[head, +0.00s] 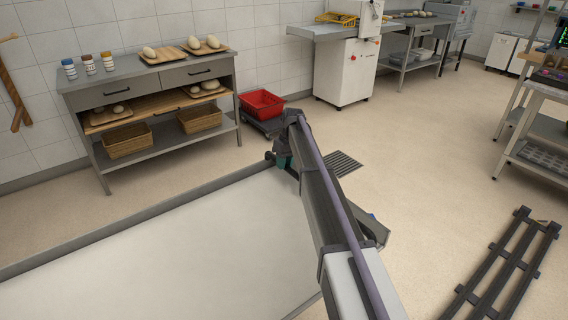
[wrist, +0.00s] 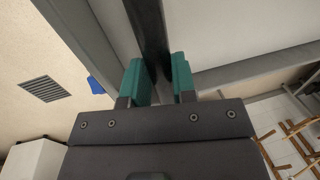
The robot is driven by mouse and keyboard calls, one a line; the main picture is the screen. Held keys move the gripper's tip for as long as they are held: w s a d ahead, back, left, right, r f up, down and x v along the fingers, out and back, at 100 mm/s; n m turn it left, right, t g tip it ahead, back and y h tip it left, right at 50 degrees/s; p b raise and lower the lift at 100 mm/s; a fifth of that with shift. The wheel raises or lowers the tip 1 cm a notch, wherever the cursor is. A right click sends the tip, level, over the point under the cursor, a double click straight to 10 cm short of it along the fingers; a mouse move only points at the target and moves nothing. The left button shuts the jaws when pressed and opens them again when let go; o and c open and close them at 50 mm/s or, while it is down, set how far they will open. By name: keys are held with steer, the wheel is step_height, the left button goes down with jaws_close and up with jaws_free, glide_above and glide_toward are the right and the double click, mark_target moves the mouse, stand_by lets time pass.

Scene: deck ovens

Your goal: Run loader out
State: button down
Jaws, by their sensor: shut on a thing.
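The loader (head: 165,262) is a wide, pale, flat bed with a raised grey rim, filling the lower left of the head view. Its pale bed and grey frame (wrist: 235,82) also show in the wrist view. My gripper (head: 283,162) is at the loader's far right corner, partly hidden by my arm. In the wrist view its two teal fingers (wrist: 159,72) are shut on a dark bar (wrist: 152,35) that runs over the pale bed. The bar's ends are hidden, and in the head view I cannot make it out.
A dark rail frame (head: 505,268) lies on the floor at right. A worktable (head: 150,78) with dough and jars stands at back left, beside a red crate (head: 262,104) on a low dolly. A floor grate (head: 343,163) lies beyond my arm. The floor at centre right is clear.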

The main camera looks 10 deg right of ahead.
steer(key=shift+w+d, duration=0.2)
steer(key=shift+w, duration=0.05)
steer(key=c, duration=0.9)
jaws_free()
steer(key=shift+d, duration=0.15)
steer(key=shift+c, duration=0.2)
steer(key=shift+s, duration=0.1)
steer(key=shift+r, duration=0.25)
step_height(320, 180, up, 10)
steer(key=d+p, duration=0.1)
steer(key=p, duration=0.9)
steer(key=shift+w+d+p, duration=0.3)
steer(key=shift+w+d, duration=0.1)
